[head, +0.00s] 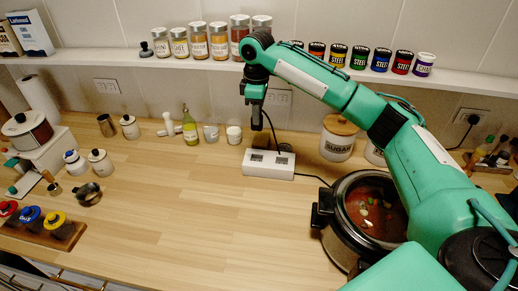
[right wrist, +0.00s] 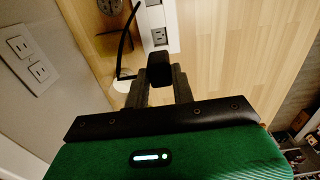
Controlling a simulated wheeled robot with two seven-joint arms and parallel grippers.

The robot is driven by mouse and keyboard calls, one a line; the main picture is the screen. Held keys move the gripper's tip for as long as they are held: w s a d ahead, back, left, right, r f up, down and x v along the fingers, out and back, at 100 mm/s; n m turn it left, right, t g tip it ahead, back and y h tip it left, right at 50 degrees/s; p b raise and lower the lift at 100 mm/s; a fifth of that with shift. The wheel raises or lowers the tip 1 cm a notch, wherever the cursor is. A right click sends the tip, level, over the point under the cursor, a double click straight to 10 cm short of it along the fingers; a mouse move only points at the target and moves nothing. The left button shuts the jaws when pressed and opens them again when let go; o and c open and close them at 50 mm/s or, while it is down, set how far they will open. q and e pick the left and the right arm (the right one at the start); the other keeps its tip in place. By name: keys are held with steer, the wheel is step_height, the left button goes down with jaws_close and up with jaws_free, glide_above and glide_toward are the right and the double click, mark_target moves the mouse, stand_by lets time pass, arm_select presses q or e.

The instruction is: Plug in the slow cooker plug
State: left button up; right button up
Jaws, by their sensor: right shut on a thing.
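My right gripper (head: 256,120) reaches down from the right in the head view. It is shut on a black plug (right wrist: 158,69), which shows between its fingertips (right wrist: 160,90) in the right wrist view. The plug is in the air above the white power strip (head: 268,170), apart from it. The strip has sockets on its top face, and one socket shows just beyond the plug in the right wrist view (right wrist: 159,37). A black cord (head: 271,130) hangs beside the gripper. The slow cooker (head: 333,232), with red food inside, stands at the right, partly behind my right arm. My left gripper is out of view.
Wall outlets (head: 278,97) are behind the strip. A sugar jar (head: 338,140) stands right of it, small cups (head: 234,135) and an oil bottle (head: 189,128) left of it. A shelf with jars (head: 197,42) runs above. The counter's middle is clear.

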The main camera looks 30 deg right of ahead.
step_height(320, 180, down, 13)
steer(key=shift+f+p, duration=0.1)
steer(key=shift+p, duration=1.1)
steer(key=shift+f, duration=0.4)
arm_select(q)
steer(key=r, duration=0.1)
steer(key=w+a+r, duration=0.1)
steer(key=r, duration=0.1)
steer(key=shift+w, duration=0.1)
arm_select(e)
steer(key=o, duration=1)
steer(key=shift+f, duration=0.1)
